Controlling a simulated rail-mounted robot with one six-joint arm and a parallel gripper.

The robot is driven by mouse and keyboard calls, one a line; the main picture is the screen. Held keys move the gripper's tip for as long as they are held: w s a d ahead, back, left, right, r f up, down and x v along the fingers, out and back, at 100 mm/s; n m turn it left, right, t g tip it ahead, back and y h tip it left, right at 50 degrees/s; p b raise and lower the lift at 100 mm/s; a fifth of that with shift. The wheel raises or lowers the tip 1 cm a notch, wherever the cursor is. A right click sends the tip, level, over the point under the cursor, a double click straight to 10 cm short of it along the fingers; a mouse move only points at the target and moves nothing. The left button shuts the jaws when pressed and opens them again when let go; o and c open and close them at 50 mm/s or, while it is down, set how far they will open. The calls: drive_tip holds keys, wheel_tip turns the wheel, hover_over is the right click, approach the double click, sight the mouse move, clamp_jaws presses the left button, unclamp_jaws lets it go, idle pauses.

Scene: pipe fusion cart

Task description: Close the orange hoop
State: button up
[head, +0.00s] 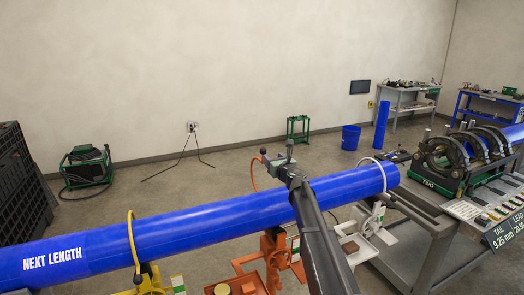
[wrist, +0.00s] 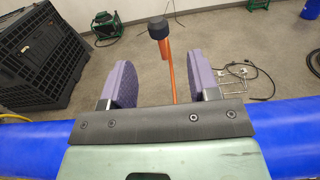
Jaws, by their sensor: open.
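The orange hoop (head: 255,172) stands raised behind the blue pipe (head: 215,215), above its orange stand (head: 275,255). It is not lying over the pipe. In the wrist view the hoop (wrist: 170,75) is a thin orange rod with a dark knob (wrist: 158,28) at its top. My gripper (wrist: 158,64) is open, with one purple finger pad on each side of the hoop; I see gaps on both sides. In the head view my gripper (head: 273,162) is just above the pipe beside the hoop. The hoop's lower end is hidden.
A yellow hoop (head: 132,240) and a white hoop (head: 382,172) arch over the pipe on their own stands. The grey cart (head: 410,225) with the fusion machine (head: 455,160) is at right. Black crates (head: 18,185) stand at left. The floor behind the pipe is mostly clear.

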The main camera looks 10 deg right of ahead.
sight(265, 151)
drive_tip(key=x, duration=1)
drive_tip(key=shift+a, duration=0.2)
clamp_jaws()
